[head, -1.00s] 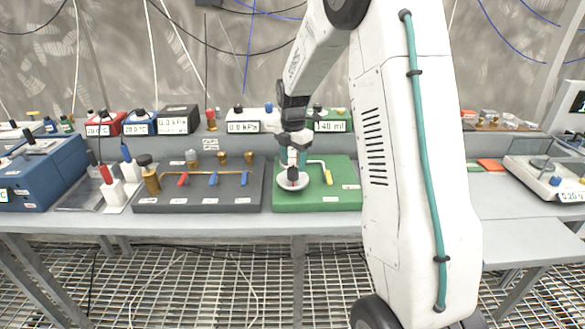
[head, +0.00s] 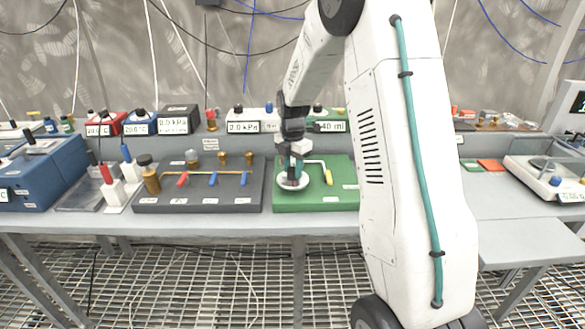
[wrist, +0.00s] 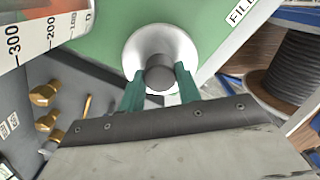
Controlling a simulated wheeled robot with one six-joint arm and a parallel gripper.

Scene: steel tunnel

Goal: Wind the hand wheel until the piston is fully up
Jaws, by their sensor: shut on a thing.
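The hand wheel (wrist: 150,40) is a pale round disc with a dark central knob (wrist: 160,72) in the wrist view. In the head view the wheel (head: 291,182) lies on the green board (head: 340,197). My gripper (wrist: 158,78) has its teal fingers on both sides of the knob and is shut on it. A display (head: 328,127) behind the board reads about 140 ml, partly covered by my arm.
A dark board (head: 240,195) with brass fittings and red and blue handles stands just left of the green board. A yellow-handled pipe (head: 328,177) is close to the right of the wheel. A scale (head: 550,180) stands far right. My arm covers the bench right of the green board.

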